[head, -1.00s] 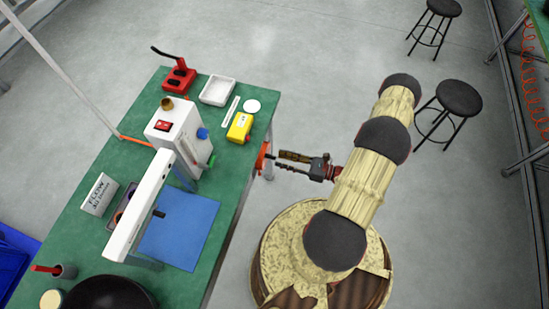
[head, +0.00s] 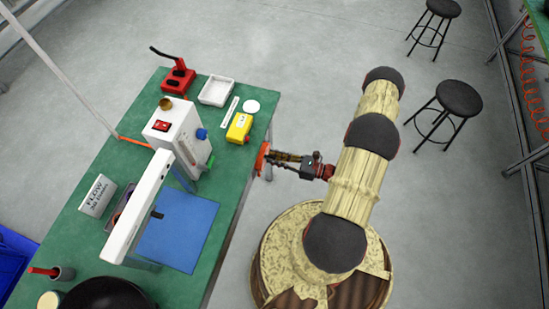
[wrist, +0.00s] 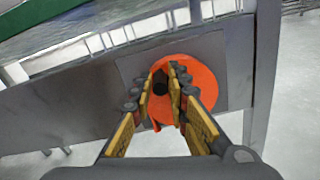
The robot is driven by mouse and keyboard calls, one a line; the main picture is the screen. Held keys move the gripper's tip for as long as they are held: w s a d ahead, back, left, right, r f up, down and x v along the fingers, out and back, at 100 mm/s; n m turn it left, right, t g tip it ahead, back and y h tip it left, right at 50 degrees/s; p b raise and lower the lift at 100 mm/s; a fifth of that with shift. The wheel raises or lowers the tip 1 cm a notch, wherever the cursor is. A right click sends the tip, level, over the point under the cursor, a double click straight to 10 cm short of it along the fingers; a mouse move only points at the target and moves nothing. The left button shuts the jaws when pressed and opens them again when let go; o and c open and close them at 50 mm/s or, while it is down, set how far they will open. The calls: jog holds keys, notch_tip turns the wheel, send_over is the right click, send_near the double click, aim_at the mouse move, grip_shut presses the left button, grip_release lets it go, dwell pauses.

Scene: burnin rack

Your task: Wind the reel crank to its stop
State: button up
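The orange reel (wrist: 203,82) is a round disc on a grey plate at the side of the green bench. In the head view the orange reel (head: 262,158) shows only edge-on at the bench's right edge. A dark crank knob (wrist: 160,83) stands out in front of the disc, left of its middle. My gripper (wrist: 161,76) points at the disc with one fingertip on each side of the knob. Whether the pads touch the knob is unclear. In the head view my gripper (head: 268,158) reaches left to the reel, and its tips are small there.
The green bench (head: 226,205) carries a white machine (head: 178,135), a blue mat (head: 180,232), a yellow device (head: 239,127) and a white tray (head: 216,91). A black stool (head: 459,98) stands behind my arm.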

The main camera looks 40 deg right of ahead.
aim_at(269, 145)
grip_shut()
jog(key=shift+d, duration=0.1)
